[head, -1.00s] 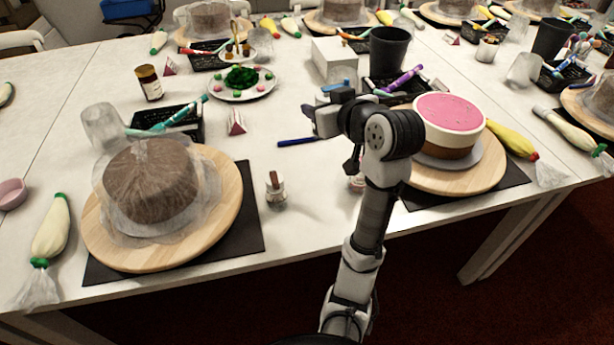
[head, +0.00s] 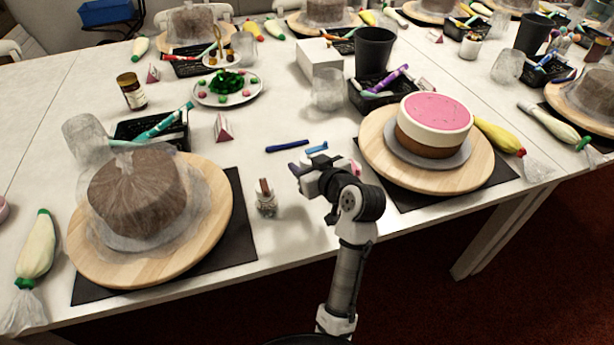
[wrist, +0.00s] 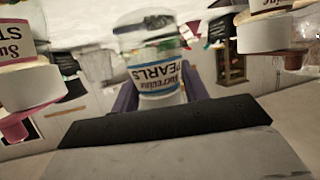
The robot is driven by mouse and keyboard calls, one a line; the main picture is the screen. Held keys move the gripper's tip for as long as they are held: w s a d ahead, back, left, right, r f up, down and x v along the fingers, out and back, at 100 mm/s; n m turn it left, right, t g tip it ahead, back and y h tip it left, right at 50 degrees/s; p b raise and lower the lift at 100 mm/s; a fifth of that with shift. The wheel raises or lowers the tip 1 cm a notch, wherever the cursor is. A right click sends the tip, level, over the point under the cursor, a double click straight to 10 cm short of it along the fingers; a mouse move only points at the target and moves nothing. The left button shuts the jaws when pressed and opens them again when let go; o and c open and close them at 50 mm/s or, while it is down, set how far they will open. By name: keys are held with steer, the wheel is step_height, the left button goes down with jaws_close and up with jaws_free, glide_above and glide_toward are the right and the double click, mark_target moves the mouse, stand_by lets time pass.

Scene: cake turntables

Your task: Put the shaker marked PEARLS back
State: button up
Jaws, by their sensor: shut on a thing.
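In the wrist view, the shaker marked PEARLS (wrist: 156,74) is a clear jar with a blue-edged label, its lettering upside down in the picture. It sits between the purple fingers of my gripper (wrist: 160,92), which is shut on it. In the head view, my gripper (head: 302,168) is over the table between the two cake boards, and the held shaker is hidden or too small to make out. A small shaker (head: 265,198) stands beside the left board. In the wrist view, other labelled shakers show at the left (wrist: 28,72) and right (wrist: 265,32).
The wrapped brown cake (head: 137,198) on its wooden board is left of my arm. The pink-topped cake (head: 434,125) on its board is to the right. A blue pen (head: 287,146), a clear cup (head: 328,91) and a pink-white triangular piece (head: 222,128) stand or lie beyond the gripper.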

steer(key=shift+f, duration=2.15)
steer(key=shift+f, duration=0.2)
steer(key=o, duration=1.2)
steer(key=shift+r, duration=0.15)
